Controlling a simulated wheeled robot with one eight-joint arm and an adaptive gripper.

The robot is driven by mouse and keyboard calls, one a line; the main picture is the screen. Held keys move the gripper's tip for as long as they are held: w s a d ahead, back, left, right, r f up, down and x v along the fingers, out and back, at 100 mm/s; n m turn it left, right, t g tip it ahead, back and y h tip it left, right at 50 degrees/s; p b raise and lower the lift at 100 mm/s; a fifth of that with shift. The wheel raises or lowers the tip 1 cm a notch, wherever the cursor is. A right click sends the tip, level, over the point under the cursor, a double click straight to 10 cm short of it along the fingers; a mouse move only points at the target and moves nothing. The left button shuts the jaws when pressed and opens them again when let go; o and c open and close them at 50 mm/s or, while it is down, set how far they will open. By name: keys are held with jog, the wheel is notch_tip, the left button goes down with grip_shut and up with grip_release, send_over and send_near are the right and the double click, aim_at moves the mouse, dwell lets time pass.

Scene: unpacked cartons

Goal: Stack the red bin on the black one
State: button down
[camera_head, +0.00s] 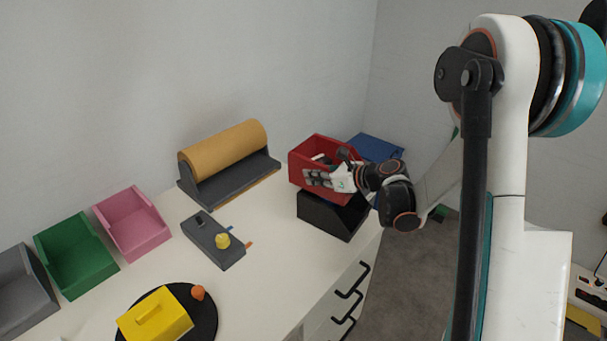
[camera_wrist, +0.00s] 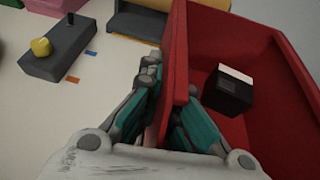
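The red bin (camera_head: 311,152) is above the black bin (camera_head: 327,216) at the right end of the white counter. In the head view the red bin's lower edge meets or nearly meets the black bin's top; I cannot tell whether it rests there. My gripper (camera_head: 322,178) is at the red bin's near side. In the wrist view my gripper (camera_wrist: 166,125) has its fingers on both sides of the red bin's wall (camera_wrist: 179,60), closed on it. A small black box with a white top (camera_wrist: 232,87) lies inside the red bin. The black bin is hidden in the wrist view.
A blue bin (camera_head: 376,147) stands right behind the red one. A brown paper roll on a grey holder (camera_head: 225,147) is to the left. Pink (camera_head: 132,222), green (camera_head: 76,255) and grey bins line the wall. A yellow lidded box (camera_head: 154,316) sits on a black disc.

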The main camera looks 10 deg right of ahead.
jog(key=shift+f+b, duration=0.55)
jog(key=shift+f, duration=0.4)
jog(key=shift+f, duration=0.1)
jog(key=shift+f+b, duration=0.35)
jog(key=shift+b, duration=0.05)
jog(key=shift+f, duration=0.2)
jog(key=c, duration=1.7)
grip_release()
jog(key=shift+s, duration=0.1)
jog(key=v, duration=1.2)
jog(key=shift+r, duration=0.15)
